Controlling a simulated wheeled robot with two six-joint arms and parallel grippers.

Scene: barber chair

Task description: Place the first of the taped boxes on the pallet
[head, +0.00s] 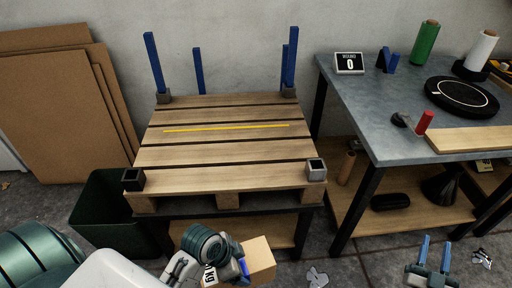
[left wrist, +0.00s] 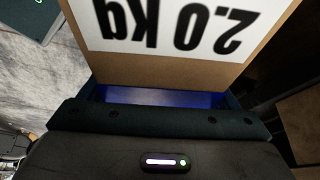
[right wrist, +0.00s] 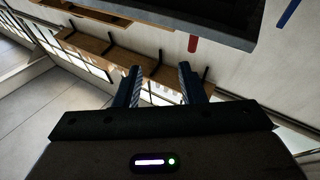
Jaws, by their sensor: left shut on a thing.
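The wooden pallet (head: 220,153) lies on a low dark stand, with bare slats and a yellow line (head: 226,128) across it. Blue posts (head: 154,62) rise at its far corners, and open sockets (head: 133,179) sit at its near corners. My left gripper (head: 240,268) is shut on a cardboard box (head: 261,262), low in front of the pallet's near edge. In the left wrist view the box (left wrist: 185,68) carries a white "2.0 kg" label and fills the space past the jaws. My right gripper (head: 435,254) is open and empty, low at the right; its two apart fingers show in the right wrist view (right wrist: 158,88).
A green bin (head: 100,205) is at the left, near leaning cardboard sheets (head: 45,110).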

